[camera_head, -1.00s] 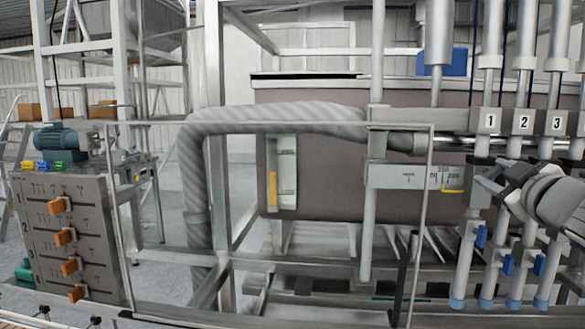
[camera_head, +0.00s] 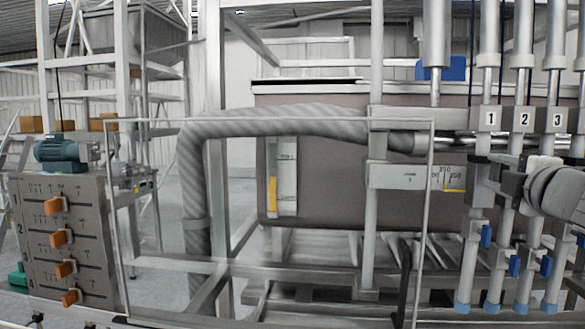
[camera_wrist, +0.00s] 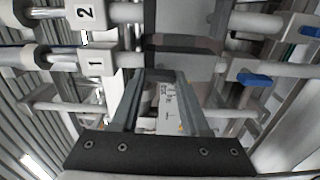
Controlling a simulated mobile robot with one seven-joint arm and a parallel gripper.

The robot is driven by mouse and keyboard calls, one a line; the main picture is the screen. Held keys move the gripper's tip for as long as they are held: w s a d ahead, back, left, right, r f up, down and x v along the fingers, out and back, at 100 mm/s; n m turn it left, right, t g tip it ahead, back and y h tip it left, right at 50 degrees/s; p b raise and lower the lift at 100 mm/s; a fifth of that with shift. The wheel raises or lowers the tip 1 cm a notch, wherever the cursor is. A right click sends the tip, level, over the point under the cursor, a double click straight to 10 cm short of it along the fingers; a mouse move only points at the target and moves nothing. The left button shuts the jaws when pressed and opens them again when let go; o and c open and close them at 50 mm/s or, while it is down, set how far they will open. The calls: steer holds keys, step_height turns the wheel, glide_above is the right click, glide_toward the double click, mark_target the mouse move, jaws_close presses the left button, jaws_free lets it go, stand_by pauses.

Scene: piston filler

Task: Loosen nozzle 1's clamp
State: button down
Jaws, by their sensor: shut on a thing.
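Nozzle 1 (camera_head: 468,262) is a grey upright tube with a blue tip, below the label 1 (camera_head: 491,118). In the wrist view it runs sideways past the label 1 (camera_wrist: 95,62). Its clamp (camera_wrist: 185,66) is a grey block around the tube, with a dark part beside it. My gripper (camera_wrist: 168,74) is shut on the clamp, one finger on each side. The finger contact is partly hidden. In the head view my wrist covers part of nozzles 2 and 3 from the right.
Nozzle 2 (camera_head: 495,275) and nozzle 3 (camera_head: 524,275) stand close to the right of nozzle 1. Blue handles (camera_head: 486,236) stick out lower on the tubes. A thin frame (camera_head: 425,215) stands to the left. A panel with orange levers (camera_head: 62,245) is at far left.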

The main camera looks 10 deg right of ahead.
steer(key=shift+n, duration=0.3)
stand_by(0.4)
steer(key=shift+c, duration=2)
jaws_free()
steer(key=p+v, duration=0.3)
steer(key=v, duration=1.4)
steer(key=shift+s+a, duration=0.15)
steer(key=shift+r, duration=0.1)
